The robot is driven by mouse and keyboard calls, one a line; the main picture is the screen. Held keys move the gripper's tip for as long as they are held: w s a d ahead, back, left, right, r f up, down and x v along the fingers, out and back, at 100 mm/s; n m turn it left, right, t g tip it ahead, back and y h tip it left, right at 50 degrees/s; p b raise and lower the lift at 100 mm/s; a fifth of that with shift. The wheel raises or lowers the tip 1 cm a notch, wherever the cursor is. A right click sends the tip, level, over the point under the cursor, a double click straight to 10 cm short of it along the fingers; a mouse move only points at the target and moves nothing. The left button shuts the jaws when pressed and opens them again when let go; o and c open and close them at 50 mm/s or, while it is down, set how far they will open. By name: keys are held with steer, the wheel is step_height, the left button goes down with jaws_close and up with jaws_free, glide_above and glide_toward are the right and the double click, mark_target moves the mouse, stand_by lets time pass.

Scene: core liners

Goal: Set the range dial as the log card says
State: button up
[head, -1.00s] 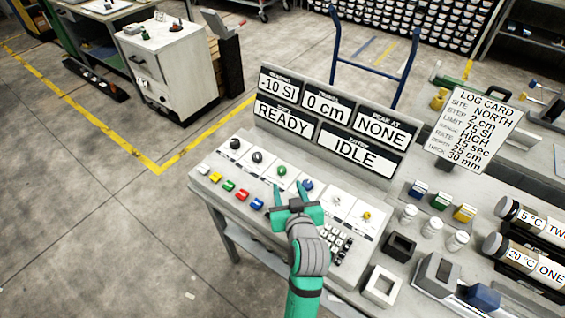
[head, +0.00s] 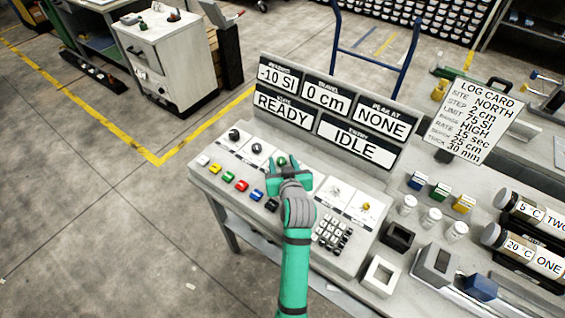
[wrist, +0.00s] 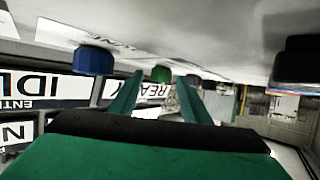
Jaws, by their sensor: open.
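The log card (head: 468,120) stands at the right of the bench and its range line reads HIGH. The console (head: 225,165) carries a row of dials: a black dial (head: 234,134), a dark dial (head: 257,148), a green dial (head: 281,160), a grey dial (head: 335,191) and a yellow dial (head: 366,206). Their small labels are unreadable, so I cannot tell which is the range dial. My gripper (head: 287,172) is open and empty, just in front of the green dial. The wrist view, upside down, shows a blue dial (wrist: 94,61) beside the fingers and the green dial (wrist: 161,73) beyond them.
Displays (head: 335,110) behind the dials read -10 SI, 0 cm, NONE, READY and IDLE. Coloured buttons (head: 242,186) line the console front, with a keypad (head: 333,233) at right. Vials (head: 432,217), small blocks and labelled cylinders (head: 525,250) crowd the bench's right side.

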steer(key=c, duration=1)
steer(key=shift+c, duration=0.2)
steer(key=shift+a+h, duration=0.1)
steer(key=shift+h, duration=0.2)
steer(key=shift+a+m+h, duration=0.15)
steer(key=shift+m+h, duration=0.25)
steer(key=shift+m, duration=0.2)
steer(key=m+h, duration=0.2)
steer(key=h, duration=0.1)
steer(key=m+h, duration=0.2)
steer(key=shift+w+a, duration=0.1)
steer(key=shift+a, duration=0.25)
steer(key=m+g+h, duration=0.1)
steer(key=m+h, duration=0.1)
steer(key=m+g+h, duration=0.1)
steer(key=m+h, duration=0.1)
steer(key=shift+w+a+g, duration=0.15)
steer(key=shift+a+g, duration=0.1)
steer(key=shift+g, duration=0.05)
steer(key=shift+w+m+g+h, duration=0.1)
steer(key=shift+m+g+h, duration=0.95)
steer(key=shift+m, duration=0.25)
steer(key=shift+g, duration=0.25)
